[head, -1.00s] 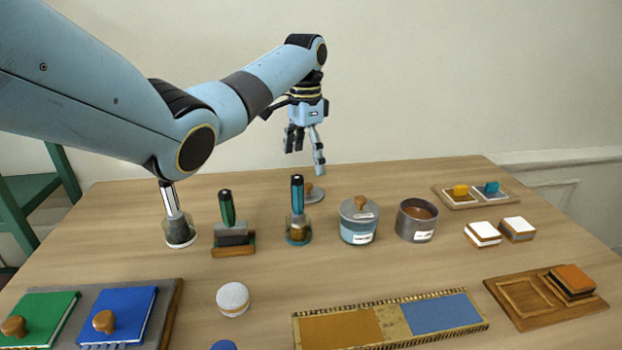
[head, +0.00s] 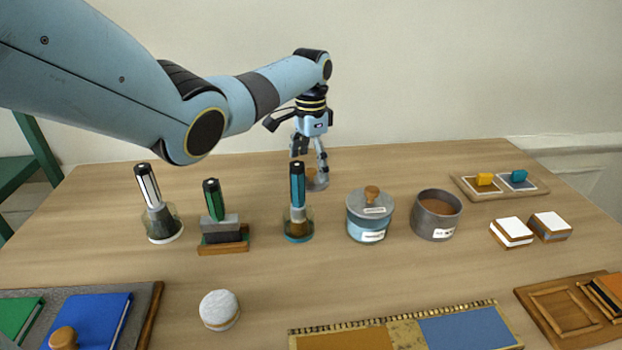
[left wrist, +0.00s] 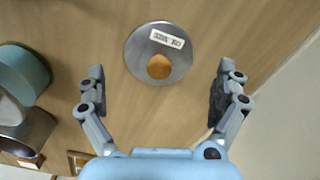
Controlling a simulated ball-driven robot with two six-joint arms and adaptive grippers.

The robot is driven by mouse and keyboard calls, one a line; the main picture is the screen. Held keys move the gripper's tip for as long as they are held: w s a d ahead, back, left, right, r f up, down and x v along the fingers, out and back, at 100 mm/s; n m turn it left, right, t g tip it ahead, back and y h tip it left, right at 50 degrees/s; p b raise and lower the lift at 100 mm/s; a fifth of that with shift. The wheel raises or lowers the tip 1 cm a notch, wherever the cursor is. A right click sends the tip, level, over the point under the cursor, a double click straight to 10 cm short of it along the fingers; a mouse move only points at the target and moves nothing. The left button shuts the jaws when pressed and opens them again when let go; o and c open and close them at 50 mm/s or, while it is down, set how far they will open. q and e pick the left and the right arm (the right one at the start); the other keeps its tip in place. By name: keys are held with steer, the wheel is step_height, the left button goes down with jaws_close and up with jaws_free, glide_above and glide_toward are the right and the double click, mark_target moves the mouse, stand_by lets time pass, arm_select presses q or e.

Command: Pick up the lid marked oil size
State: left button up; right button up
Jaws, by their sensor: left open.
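The lid marked oil size is a round grey metal disc with a wooden knob and a white label. It lies flat on the table behind the blue-handled bottle, partly hidden in the head view (head: 319,184). In the left wrist view the whole lid (left wrist: 138,58) shows, its label upside down. My left gripper (head: 310,161) is open and empty above the lid, pointing down. In the left wrist view its fingers (left wrist: 159,78) are spread to either side, with the lid between them and slightly beyond the tips. My right gripper is not in view.
The blue-handled bottle (head: 298,220) stands just in front of the lid. A teal pot (head: 356,229) with its own knobbed lid and an open grey pot (head: 432,226) stand to the right. The green-handled brush (head: 213,208) is to the left. Bare table lies behind.

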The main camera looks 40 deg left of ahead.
mark_target(311, 176)
arm_select(q)
step_height(311, 176, down, 3)
steer(key=shift+r, duration=0.15)
steer(key=shift+s+d, duration=0.1)
steer(key=c, duration=1.3)
steer(key=shift+s, duration=0.1)
jaws_close()
